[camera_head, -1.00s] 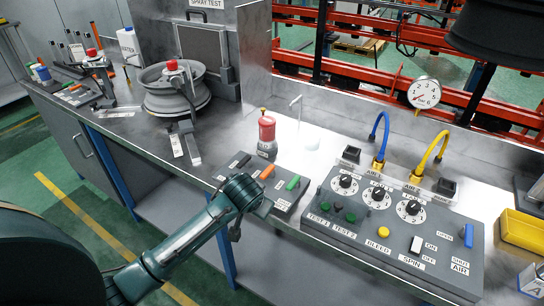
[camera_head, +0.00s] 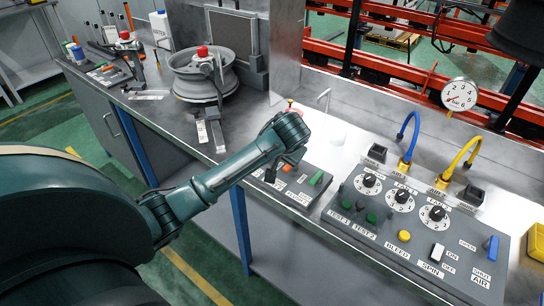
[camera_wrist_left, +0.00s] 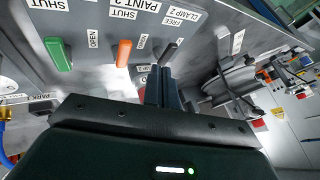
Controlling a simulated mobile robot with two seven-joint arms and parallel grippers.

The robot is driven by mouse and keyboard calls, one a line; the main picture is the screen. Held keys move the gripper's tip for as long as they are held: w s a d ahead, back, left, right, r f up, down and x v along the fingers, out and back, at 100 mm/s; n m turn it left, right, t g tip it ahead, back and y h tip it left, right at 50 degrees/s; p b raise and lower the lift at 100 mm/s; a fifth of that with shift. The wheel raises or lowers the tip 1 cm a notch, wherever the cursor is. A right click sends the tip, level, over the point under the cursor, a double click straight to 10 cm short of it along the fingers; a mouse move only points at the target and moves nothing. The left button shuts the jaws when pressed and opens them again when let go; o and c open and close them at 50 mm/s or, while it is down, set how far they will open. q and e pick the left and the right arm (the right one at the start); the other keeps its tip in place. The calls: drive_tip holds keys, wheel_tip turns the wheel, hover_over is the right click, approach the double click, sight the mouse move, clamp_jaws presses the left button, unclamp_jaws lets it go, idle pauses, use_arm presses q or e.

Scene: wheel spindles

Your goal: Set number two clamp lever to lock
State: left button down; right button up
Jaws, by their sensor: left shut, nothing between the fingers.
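The small grey panel (camera_head: 301,196) stands at the bench's front edge. In the left wrist view its labels appear upside down. The dark clamp 2 lever (camera_wrist_left: 171,51) is beside the FREE label (camera_wrist_left: 183,20) and CLAMP 2 label; my arm hides it in the head view. My left gripper (camera_wrist_left: 162,72) is shut and empty, its tips right by the lever. I cannot tell whether they touch it. In the head view the gripper (camera_head: 271,172) hangs over the panel's left part, partly hidden by its wrist.
An orange lever (camera_wrist_left: 124,53) and a green lever (camera_wrist_left: 59,54) sit beside the clamp lever. A wheel (camera_head: 203,78) stands on the bench to the left. A larger control panel (camera_head: 408,218) with knobs and hoses is to the right.

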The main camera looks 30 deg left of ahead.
use_arm(q)
drive_tip(key=x, duration=0.7)
drive_tip(key=shift+w+a+f, duration=0.15)
drive_tip(key=shift+f, duration=0.1)
drive_tip(key=shift+w+f, duration=0.1)
drive_tip(key=shift+f, duration=0.05)
